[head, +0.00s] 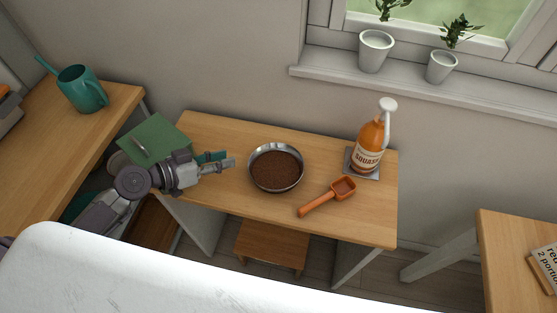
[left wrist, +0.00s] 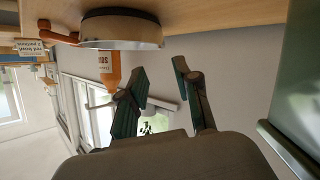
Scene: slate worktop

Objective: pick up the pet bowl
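The pet bowl (head: 270,148) is a round metal bowl filled with brown bits, upright near the middle of the wooden worktop. It also shows in the left wrist view (left wrist: 118,32), at the top, with a pale side and dark base. My left gripper (head: 231,159) is just left of the bowl, pointing at it and apart from it. In the left wrist view its two fingers (left wrist: 160,68) stand apart with nothing between them. My right gripper is in neither view.
An orange scoop (head: 328,197) lies right of the bowl. A green book-like item (head: 157,137) is left, close to my arm. A teal watering can (head: 80,90) stands on the left table.

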